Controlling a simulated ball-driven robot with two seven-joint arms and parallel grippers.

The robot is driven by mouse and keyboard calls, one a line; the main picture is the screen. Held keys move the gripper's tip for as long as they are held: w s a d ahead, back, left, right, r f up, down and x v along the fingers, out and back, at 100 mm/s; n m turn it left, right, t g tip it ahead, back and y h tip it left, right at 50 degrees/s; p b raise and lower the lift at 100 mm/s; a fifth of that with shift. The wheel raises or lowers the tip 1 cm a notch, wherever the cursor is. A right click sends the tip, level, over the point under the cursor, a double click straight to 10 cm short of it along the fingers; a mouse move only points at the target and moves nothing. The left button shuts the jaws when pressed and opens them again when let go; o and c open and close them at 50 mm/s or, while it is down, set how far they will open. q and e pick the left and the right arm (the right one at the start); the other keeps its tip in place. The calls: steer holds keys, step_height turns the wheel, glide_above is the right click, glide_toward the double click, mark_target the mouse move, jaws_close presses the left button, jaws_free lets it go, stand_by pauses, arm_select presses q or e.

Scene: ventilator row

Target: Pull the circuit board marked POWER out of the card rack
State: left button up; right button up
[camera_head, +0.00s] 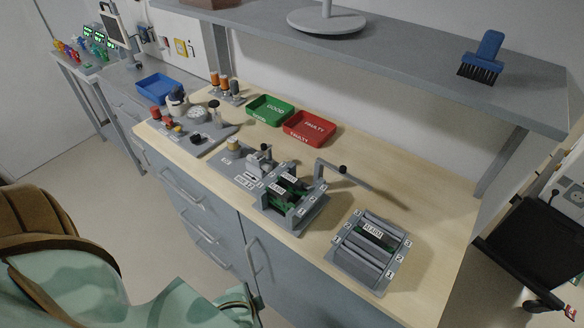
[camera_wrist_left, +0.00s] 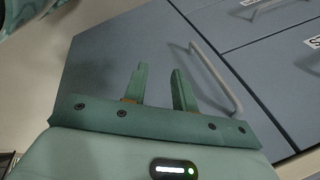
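A grey card rack (camera_head: 312,212) stands on the bench, holding dark and green boards with small white labels; I cannot read POWER on any of them. A second grey rack (camera_head: 345,262) to its right has numbered slots and a board labelled ALARM (camera_head: 373,232). My left gripper (camera_wrist_left: 160,72) is open and empty in the left wrist view, in front of the grey cabinet fronts and below the bench top, apart from both racks. My right gripper is not in view.
A green tray (camera_head: 288,105) marked GOOD and a red tray (camera_head: 328,126) marked FAULTY lie behind the racks. A bent grey bar (camera_head: 345,172) stands between them and the racks. A shelf (camera_head: 420,62) overhangs the back. A cabinet handle (camera_wrist_left: 217,77) is near my left gripper.

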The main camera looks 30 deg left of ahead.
arm_select(q)
steer(key=w+a+r+t+y+b, duration=0.1)
steer(key=w+a+r, duration=0.1)
steer(key=r, duration=0.7)
steer(key=w+a+r+t+y, duration=0.1)
steer(key=w+r, duration=0.1)
steer(key=r, duration=0.8)
steer(key=w+d+r+t+h, duration=0.1)
steer(key=w+d+r+t, duration=0.35)
steer(key=w+r, duration=0.35)
steer(key=w+d+r+t+h, duration=0.2)
steer(key=w+d+r+t, duration=0.2)
steer(key=w+r+t, duration=0.3)
steer(key=w+d+r+m+h, duration=0.2)
steer(key=d+r+m+h, duration=0.9)
steer(key=d+r+h, duration=0.45)
steer(key=s+d+m+g+h, duration=0.35)
steer(key=m+g+h, duration=0.25)
steer(key=g, duration=0.2)
steer(key=n+g+y, duration=0.5)
steer(key=g+y, duration=0.5)
steer(key=y, duration=1.1)
glide_above(291, 179)
step_height(291, 179, down, 9)
step_height(291, 179, down, 16)
steer(key=b, duration=0.3)
steer(key=shift+r, duration=0.15)
